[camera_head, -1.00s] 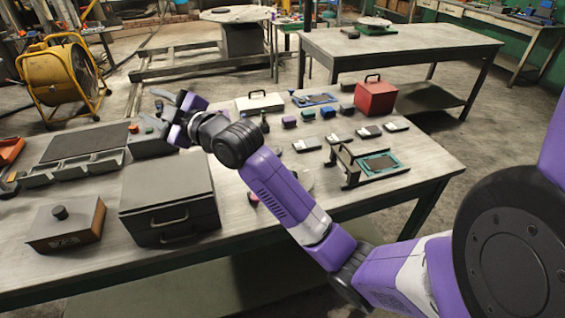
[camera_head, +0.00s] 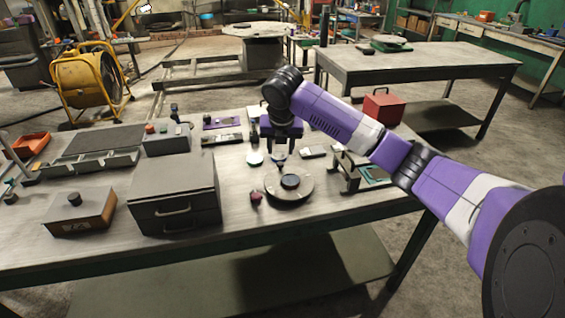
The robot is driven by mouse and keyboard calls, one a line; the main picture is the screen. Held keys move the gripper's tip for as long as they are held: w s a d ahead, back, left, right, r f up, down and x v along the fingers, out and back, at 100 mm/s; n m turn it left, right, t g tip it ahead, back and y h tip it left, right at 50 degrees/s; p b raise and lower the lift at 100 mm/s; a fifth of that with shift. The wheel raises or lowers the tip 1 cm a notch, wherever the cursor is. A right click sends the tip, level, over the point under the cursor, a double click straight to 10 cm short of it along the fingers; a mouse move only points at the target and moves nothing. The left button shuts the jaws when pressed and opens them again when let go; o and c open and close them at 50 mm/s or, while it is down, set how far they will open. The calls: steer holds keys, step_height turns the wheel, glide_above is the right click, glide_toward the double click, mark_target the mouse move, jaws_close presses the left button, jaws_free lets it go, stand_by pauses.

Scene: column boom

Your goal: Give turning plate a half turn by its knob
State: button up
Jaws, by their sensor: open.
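A round grey plate with a raised dark centre (camera_head: 289,186), which I take to be the turning plate, lies on the near table. I cannot make out clearly which part is its knob; a small upright piece shows by its far edge, partly behind the fingers. My gripper (camera_head: 280,153) points down, open and empty, over the area just behind the plate. I cannot tell whether its fingertips touch anything.
A dark drawer box (camera_head: 172,193) and a wooden box with a black knob (camera_head: 80,212) stand left of the plate. A small dark red piece (camera_head: 256,197) lies beside it. A bracket stand (camera_head: 347,170) stands right, and a red box (camera_head: 383,107) is farther back.

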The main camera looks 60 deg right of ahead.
mark_target(280, 163)
steer(key=shift+n, duration=0.4)
steer(key=x, duration=0.7)
steer(key=shift+f+p, duration=0.3)
steer(key=shift+f, duration=0.15)
jaws_close()
stand_by(0.7)
